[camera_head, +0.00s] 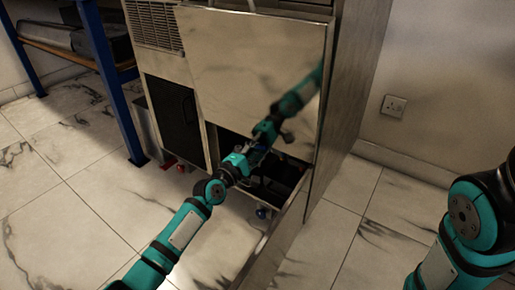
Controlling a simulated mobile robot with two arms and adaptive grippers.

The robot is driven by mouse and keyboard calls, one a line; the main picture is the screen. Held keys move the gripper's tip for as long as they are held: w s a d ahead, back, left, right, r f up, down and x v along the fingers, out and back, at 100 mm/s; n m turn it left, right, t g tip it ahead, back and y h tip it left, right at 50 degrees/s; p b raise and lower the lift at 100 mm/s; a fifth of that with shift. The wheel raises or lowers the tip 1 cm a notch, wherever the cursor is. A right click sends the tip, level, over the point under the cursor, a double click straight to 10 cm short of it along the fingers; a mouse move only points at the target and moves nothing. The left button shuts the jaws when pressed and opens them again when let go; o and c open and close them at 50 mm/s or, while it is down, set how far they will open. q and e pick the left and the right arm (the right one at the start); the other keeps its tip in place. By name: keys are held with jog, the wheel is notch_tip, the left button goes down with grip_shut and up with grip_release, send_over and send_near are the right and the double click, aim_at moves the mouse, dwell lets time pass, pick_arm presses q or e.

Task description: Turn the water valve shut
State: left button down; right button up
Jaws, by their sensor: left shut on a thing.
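My left gripper (256,154) is at the low, dark opening in the front of the steel cabinet (235,75). It is shut on a small part there, which looks like the handle of the water valve. The gripper and the shadow hide most of this part, so its angle cannot be told. The shiny panel above the opening mirrors my left arm. My right arm comes in at the right edge, but its gripper is out of view.
A blue-legged rack (107,75) with a wooden shelf stands at the left. A small red part (168,163) and a blue part (262,212) show low at the cabinet's base. The marble-tiled floor in front is clear. A wall socket (393,106) is at the right.

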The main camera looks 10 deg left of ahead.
pick_arm(q)
jog(key=shift+f+m, duration=0.15)
jog(key=shift+m, duration=1.05)
jog(key=shift+d, duration=0.1)
jog(key=c, duration=1.3)
grip_release()
